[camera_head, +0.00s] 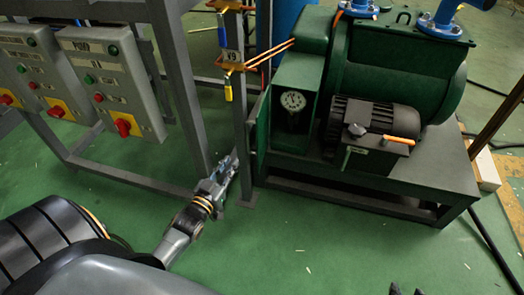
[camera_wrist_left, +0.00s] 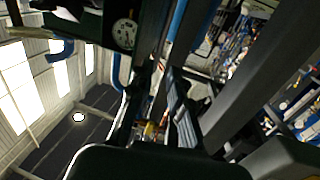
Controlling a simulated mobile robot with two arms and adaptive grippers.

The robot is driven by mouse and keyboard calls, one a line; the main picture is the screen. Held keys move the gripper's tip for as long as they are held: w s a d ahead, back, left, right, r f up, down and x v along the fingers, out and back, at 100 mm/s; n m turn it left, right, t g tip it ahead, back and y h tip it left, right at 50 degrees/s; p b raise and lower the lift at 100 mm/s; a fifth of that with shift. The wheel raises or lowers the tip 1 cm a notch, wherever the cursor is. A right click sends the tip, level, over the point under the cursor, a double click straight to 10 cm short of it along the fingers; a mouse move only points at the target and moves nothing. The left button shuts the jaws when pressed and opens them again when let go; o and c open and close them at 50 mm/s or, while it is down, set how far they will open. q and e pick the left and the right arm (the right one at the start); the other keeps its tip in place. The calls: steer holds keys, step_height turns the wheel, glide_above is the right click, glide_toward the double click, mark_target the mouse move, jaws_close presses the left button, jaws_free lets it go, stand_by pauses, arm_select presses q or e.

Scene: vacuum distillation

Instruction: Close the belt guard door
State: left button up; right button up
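The belt guard door appears to be the narrow dark green panel (camera_head: 261,138) at the left side of the green vacuum pump (camera_head: 400,75). It is seen nearly edge-on, standing out from the housing with the round gauge (camera_head: 293,101). My left gripper (camera_head: 229,168) is low beside the grey post, near the door's lower left edge. The gauge also shows in the left wrist view (camera_wrist_left: 124,34). Only the dark fingertips of my right gripper (camera_head: 406,290) show at the bottom edge, apart and empty.
Control boxes (camera_head: 110,80) with red knobs hang on a grey frame at the left. Green floor (camera_head: 320,240) in front of the pump is clear. A black cable lies at the right.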

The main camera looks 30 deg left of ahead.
arm_select(q)
steer(key=b, duration=0.4)
glide_above(249, 149)
steer(key=shift+w+a, duration=0.2)
steer(key=shift+w, duration=0.1)
jaws_close()
arm_select(e)
steer(key=w+a+r+t+y, duration=0.1)
steer(key=w+a+r+t, duration=0.1)
steer(key=w+r+t, duration=0.2)
steer(key=w+a+r+t+y, duration=0.2)
steer(key=w+r+t, duration=0.2)
steer(key=r, duration=0.7)
steer(key=shift+a+n+t, duration=0.2)
steer(key=shift+n+t, duration=0.1)
steer(key=shift+t, duration=0.8)
steer(key=shift+w, duration=0.1)
